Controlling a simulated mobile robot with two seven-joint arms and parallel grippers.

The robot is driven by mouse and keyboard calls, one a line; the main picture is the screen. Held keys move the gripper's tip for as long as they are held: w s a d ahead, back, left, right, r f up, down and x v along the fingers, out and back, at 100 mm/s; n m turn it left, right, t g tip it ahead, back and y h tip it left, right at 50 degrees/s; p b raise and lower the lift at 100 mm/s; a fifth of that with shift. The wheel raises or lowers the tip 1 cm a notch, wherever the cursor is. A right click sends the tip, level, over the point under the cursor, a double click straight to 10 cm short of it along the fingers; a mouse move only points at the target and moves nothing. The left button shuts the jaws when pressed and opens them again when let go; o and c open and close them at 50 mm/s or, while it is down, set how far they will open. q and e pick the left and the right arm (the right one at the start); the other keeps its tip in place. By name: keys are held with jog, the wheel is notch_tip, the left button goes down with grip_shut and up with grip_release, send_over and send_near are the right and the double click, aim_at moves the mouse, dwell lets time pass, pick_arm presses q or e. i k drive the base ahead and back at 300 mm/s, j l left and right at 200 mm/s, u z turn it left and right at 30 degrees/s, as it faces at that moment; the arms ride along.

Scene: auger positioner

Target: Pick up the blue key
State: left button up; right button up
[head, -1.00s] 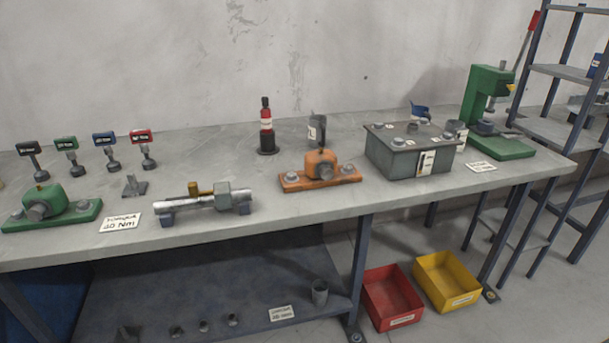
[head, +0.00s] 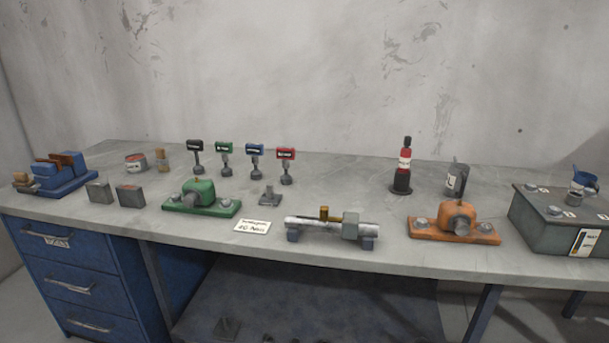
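The blue key (head: 254,160) stands upright on the workbench in the head view, left of centre towards the back. It has a blue rectangular head with a small label, on a short dark stem and grey foot. It is third from the left in a row of similar keys: a black one (head: 196,157), a green one (head: 225,158) and a red one (head: 286,165). Neither of my grippers shows in this view, so nothing is seen touching the blue key.
In front of the keys are a green device (head: 202,198), a small grey stand (head: 269,196), a white card (head: 252,226) and a silver shaft (head: 310,226). A red bottle (head: 404,165) and orange device (head: 455,222) stand right. Blue drawers (head: 70,275) are below left.

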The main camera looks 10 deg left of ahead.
aim_at(256, 150)
jog(key=j+z, duration=0.1)
jog(key=z, duration=0.25)
jog(key=j+z, duration=0.15)
jog(key=z, duration=0.15)
jog(key=j+z, duration=0.1)
jog(key=z, duration=0.25)
jog(key=j+z, duration=0.3)
jog(key=j, duration=0.25)
jog(key=k+j+z, duration=0.15)
jog(key=j+z, duration=0.15)
jog(key=j, duration=0.2)
